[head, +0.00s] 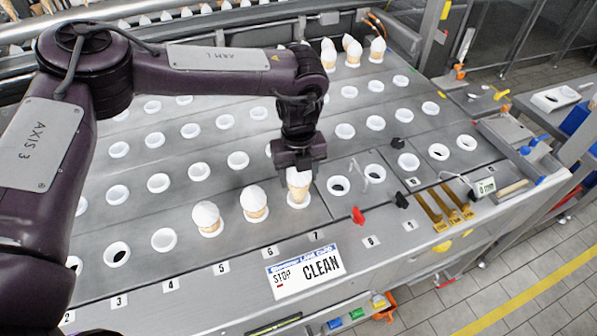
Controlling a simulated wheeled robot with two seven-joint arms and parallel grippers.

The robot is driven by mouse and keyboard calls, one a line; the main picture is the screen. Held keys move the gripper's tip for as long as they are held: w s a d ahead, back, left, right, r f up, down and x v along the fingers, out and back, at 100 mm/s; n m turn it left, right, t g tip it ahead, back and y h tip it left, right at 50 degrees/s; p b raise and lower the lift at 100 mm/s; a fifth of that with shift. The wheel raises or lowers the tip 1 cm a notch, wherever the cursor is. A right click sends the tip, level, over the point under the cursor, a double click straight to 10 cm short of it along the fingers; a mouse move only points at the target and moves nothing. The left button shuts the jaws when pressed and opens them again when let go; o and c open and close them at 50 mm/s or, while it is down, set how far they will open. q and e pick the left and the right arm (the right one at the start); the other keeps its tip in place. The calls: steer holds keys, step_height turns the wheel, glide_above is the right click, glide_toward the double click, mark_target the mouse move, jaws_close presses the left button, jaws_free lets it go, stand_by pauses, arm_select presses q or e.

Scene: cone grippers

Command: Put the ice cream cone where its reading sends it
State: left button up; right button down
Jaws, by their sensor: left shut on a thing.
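My left gripper (299,168) is shut on the top of an ice cream cone (299,190). The cone is upright, with a white top and tan wafer, and its lower end is at a white ring in the front row, near the label 7 (316,236). I cannot tell whether it is fully seated. Two like cones stand in rings to its left, one (254,203) beside it and one (207,218) further left. A small digital readout (485,187) sits at the right; its digits are too small to read. My right gripper is out of view.
A card reading STOP and CLEAN (305,272) lies at the front edge. A red clip (358,215) and a black clip (402,200) lie near empty rings. Brass-coloured tools (443,208) are at right. Several cones stand at the back. Many other rings are empty.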

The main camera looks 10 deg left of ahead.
arm_select(q)
steer(key=shift+f+b, duration=1.05)
steer(key=shift+f, duration=0.7)
steer(key=o, duration=0.9)
steer(key=shift+c, duration=0.2)
steer(key=shift+r, duration=0.1)
step_height(320, 180, up, 7)
steer(key=shift+f+b, duration=0.1)
steer(key=shift+b, duration=0.95)
steer(key=shift+r, duration=0.4)
